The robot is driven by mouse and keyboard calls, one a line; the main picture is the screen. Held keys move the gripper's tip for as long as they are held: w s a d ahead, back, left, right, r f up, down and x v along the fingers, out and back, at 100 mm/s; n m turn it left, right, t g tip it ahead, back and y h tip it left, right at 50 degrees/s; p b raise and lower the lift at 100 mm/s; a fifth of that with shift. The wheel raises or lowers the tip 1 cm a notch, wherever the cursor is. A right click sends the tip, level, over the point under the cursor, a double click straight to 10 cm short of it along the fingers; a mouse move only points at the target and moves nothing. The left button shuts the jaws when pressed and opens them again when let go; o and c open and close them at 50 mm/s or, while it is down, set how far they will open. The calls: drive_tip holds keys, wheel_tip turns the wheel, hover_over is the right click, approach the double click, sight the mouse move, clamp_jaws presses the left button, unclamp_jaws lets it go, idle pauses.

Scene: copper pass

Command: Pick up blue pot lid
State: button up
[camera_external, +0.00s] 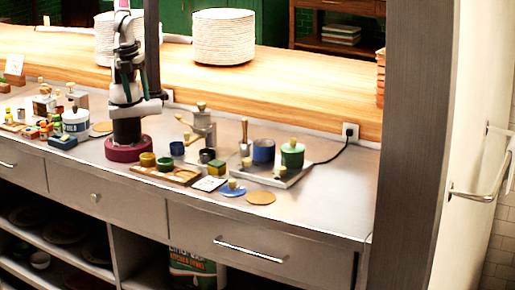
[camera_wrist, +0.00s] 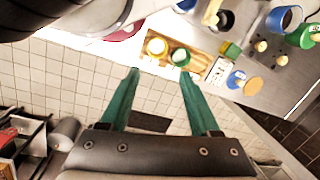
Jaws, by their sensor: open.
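The blue pot lid (camera_external: 226,192) is a flat blue disc with a pale wooden knob, lying on the grey counter (camera_external: 320,215) near its front edge. In the wrist view the blue lid (camera_wrist: 234,82) shows right of my gripper, beside an orange-tan disc (camera_wrist: 253,87). My gripper (camera_wrist: 159,72) is open and empty, with its two teal fingers apart. The fingers show below the wooden tray in the wrist picture, clear of the lid. An open blue pot (camera_external: 263,152) stands farther back on a grey board.
A green lidded pot (camera_external: 292,157) shares the board with the blue pot. The wooden tray (camera_external: 158,174) with small pots lies left of the lid. A white card (camera_external: 209,183) and a tan disc (camera_external: 261,198) flank the lid. The counter to the right is clear.

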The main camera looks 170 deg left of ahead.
drive_tip(key=m+h, duration=0.2)
drive_tip(key=m, duration=1.4)
hover_over(232, 186)
drive_tip(key=s, duration=0.1)
wheel_tip(232, 186, down, 5)
wheel_tip(232, 186, down, 16)
drive_tip(key=shift+s+a+r, duration=0.1)
drive_tip(key=shift+a, duration=0.05)
clamp_jaws()
